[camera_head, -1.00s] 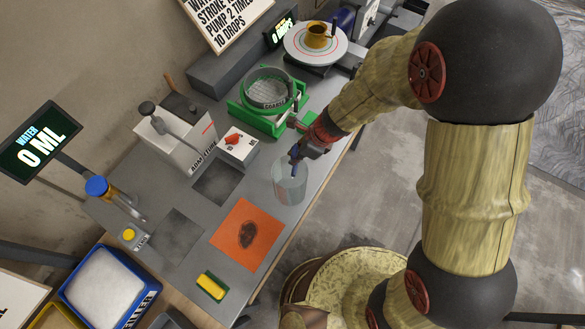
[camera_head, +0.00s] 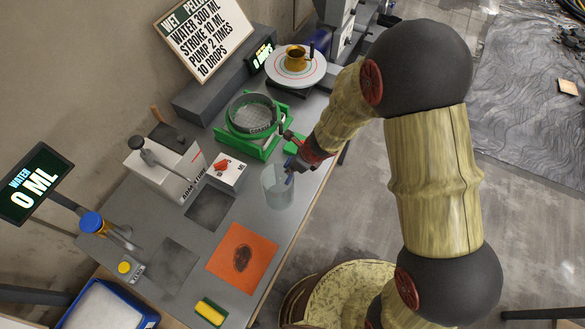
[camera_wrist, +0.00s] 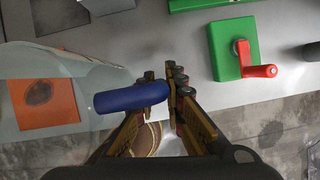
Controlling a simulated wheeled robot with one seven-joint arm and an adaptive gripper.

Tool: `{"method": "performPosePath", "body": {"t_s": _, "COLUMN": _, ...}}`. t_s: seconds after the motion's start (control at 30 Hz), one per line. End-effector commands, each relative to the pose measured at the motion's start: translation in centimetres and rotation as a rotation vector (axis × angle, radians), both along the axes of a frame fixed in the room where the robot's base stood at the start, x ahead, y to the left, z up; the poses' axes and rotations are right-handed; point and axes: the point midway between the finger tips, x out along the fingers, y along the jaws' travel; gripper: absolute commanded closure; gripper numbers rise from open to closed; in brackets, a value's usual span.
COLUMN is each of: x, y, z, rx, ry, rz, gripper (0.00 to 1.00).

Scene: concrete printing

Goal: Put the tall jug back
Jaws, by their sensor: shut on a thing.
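The tall jug (camera_head: 277,192) is clear, with a blue handle. My gripper (camera_head: 291,163) is shut on that handle, at the jug's upper right side. In the wrist view the handle (camera_wrist: 130,97) runs between the fingers of my gripper (camera_wrist: 163,80), and the clear jug wall (camera_wrist: 60,85) fills the left. The jug looks upright by the right edge of the grey worktop (camera_head: 160,222). I cannot tell whether its base touches the worktop. Part of the handle is hidden by my fingers.
A green stand with a sieve (camera_head: 250,117) is beyond the jug. An orange mat (camera_head: 242,258) with a dark stain lies nearer. Two dark square patches (camera_head: 210,208) lie left.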

Motion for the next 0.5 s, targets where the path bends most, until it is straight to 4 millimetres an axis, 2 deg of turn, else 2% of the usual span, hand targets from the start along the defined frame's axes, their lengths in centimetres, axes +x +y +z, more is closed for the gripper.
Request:
{"method": "performPosePath", "body": {"t_s": 0.03, "x": 0.7, "y": -0.1, "z": -1.4, "rx": -0.001, "ry": 0.005, "rz": -0.004, "gripper": 1.0}}
{"method": "performPosePath", "body": {"t_s": 0.2, "x": 2.9, "y": -0.1, "z": -4.0, "rx": 0.0, "ry": 0.003, "rz": -0.001, "gripper": 1.0}}
{"method": "performPosePath", "body": {"t_s": 0.5, "x": 4.6, "y": -0.1, "z": -6.0, "rx": 0.0, "ry": 0.002, "rz": 0.0, "gripper": 1.0}}
